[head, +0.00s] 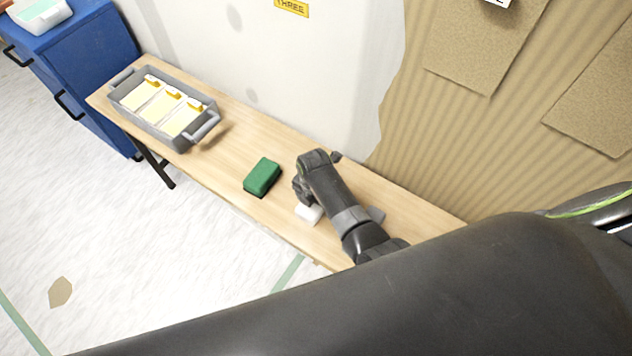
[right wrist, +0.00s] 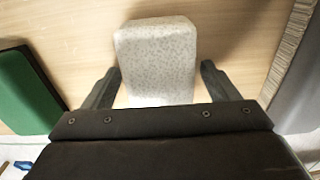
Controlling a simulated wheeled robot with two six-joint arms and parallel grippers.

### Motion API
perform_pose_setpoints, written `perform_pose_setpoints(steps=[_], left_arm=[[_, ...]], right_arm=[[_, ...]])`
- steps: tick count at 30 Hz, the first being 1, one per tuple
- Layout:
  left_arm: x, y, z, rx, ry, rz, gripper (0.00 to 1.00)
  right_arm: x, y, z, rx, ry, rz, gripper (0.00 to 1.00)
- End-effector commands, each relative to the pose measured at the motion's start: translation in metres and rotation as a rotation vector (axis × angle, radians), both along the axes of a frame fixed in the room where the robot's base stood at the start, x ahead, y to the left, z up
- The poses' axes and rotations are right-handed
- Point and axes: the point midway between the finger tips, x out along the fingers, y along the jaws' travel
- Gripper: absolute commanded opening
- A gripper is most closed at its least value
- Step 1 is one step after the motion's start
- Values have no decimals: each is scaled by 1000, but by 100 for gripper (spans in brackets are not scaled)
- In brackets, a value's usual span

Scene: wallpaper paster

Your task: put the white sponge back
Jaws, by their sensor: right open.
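The white sponge (head: 309,212) lies on the wooden table, partly hidden under my right gripper in the head view. In the right wrist view the white sponge (right wrist: 156,58) is a pale speckled block between the two fingers. My right gripper (right wrist: 158,88) is open, with one finger on each side of the sponge and a gap visible at each side. In the head view my right gripper (head: 304,196) points down over the sponge. My left gripper is not in view.
A green sponge (head: 262,177) lies on the table (head: 232,143), left of the white one; it also shows in the right wrist view (right wrist: 26,92). A grey tray (head: 152,128) with several yellow-handled items stands at the far left end. A blue cabinet (head: 85,60) stands beyond.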

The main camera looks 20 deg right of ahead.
Motion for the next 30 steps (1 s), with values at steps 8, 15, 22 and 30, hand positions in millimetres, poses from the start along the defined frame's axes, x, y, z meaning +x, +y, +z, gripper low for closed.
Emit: perform_pose_setpoints(steps=[8,15,22,30], left_arm=[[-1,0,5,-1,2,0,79],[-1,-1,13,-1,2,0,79],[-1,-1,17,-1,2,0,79],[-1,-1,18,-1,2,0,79]], right_arm=[[3,-6,46,0,-5,0,81],[3,-7,102,1,-4,1,81],[3,-7,148,1,-3,0,81],[2,-8,171,-1,1,1,81]])
